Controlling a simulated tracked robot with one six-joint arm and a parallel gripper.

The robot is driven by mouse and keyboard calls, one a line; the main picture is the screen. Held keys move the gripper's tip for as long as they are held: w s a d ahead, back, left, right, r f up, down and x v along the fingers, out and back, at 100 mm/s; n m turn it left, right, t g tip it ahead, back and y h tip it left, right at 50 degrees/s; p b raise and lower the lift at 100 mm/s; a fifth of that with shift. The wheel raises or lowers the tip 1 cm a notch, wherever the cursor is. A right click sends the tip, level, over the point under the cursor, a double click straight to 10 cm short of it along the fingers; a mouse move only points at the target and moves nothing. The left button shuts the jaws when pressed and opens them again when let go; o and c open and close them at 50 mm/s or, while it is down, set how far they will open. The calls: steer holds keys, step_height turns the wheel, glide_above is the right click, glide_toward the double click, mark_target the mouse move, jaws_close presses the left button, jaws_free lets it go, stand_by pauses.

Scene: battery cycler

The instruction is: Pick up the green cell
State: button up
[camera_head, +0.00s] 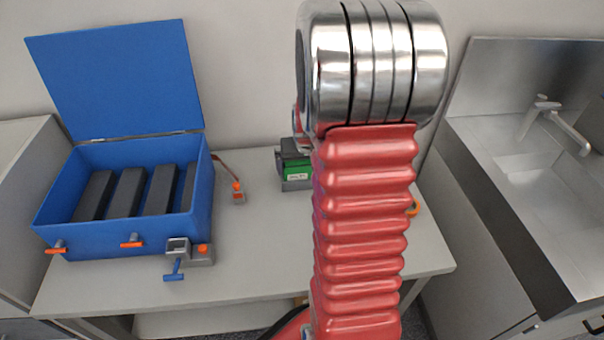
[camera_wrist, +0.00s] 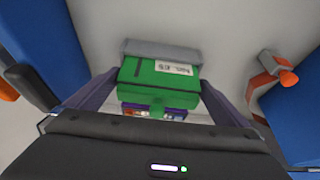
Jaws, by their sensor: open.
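The green cell (camera_wrist: 160,82) has a white label and sits between the two fingers of my gripper (camera_wrist: 158,92) in the wrist view. One finger is on each side of it, and the jaws are open. I cannot tell if either finger touches it. A grey block (camera_wrist: 160,50) borders its far side. In the head view the green cell (camera_head: 296,169) is on the grey table, partly hidden by my red arm, and my gripper is mostly hidden there.
A blue open-lidded case (camera_head: 95,238) with dark blocks inside stands on the left of the table (camera_head: 255,240). A grey clamp with a blue handle (camera_head: 190,252) is at its front corner. A small orange-and-grey part (camera_head: 238,193) lies beside it. A steel sink (camera_head: 540,180) is right.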

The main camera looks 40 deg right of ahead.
stand_by(0.6)
steer(key=c, duration=1.3)
steer(key=shift+w, duration=0.1)
step_height(320, 180, up, 10)
stand_by(0.5)
